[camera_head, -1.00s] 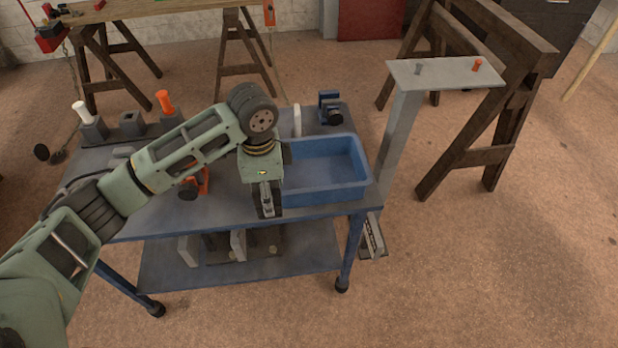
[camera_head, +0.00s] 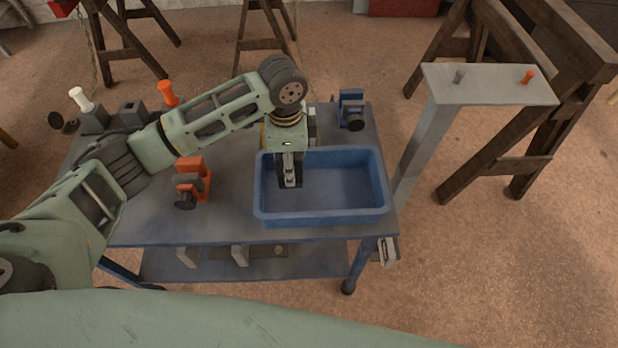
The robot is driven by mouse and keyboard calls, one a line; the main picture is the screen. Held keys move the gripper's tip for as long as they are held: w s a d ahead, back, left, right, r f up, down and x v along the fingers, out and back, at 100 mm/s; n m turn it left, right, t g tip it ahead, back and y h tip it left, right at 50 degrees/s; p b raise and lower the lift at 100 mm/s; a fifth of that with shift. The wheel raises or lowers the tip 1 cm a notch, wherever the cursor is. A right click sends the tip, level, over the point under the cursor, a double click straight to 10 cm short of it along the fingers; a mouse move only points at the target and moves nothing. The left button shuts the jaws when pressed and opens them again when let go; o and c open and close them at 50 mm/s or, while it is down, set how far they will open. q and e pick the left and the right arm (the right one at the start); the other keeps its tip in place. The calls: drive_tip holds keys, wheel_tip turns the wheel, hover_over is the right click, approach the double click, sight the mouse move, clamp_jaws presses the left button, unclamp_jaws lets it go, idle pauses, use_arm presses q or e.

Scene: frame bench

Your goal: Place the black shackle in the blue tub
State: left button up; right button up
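The blue tub (camera_head: 335,214) stands at the right end of the blue bench table, and the part of its floor that shows looks empty. My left gripper (camera_head: 290,186) points down over the left part of the tub, its tip near or inside the rim. Its fingers are small and dark, and I cannot tell whether they are apart, closed or holding something. I cannot make out the black shackle; it may be hidden by the gripper or arm. My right gripper is not in view.
An orange vise-like device (camera_head: 194,178) stands left of the tub, and a blue one (camera_head: 352,108) behind it. Grey blocks with a white handle (camera_head: 82,99) and an orange handle (camera_head: 168,94) stand back left. A tall grey stand (camera_head: 490,84) rises right of the table.

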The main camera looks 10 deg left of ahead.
use_arm(q)
drive_tip(key=f, duration=0.2)
drive_tip(key=s+f, duration=0.1)
drive_tip(key=f, duration=0.1)
drive_tip(key=shift+s+p, duration=0.2)
drive_tip(key=shift+p, duration=0.15)
drive_tip(key=f, duration=0.2)
drive_tip(key=shift+w+f, duration=0.25)
drive_tip(key=shift+f, duration=0.05)
drive_tip(key=shift+f+p, duration=0.3)
drive_tip(key=shift+f, duration=0.25)
drive_tip(key=o, duration=1.2)
drive_tip(key=shift+f, duration=0.2)
drive_tip(key=o, duration=0.5)
drive_tip(key=shift+s, duration=0.1)
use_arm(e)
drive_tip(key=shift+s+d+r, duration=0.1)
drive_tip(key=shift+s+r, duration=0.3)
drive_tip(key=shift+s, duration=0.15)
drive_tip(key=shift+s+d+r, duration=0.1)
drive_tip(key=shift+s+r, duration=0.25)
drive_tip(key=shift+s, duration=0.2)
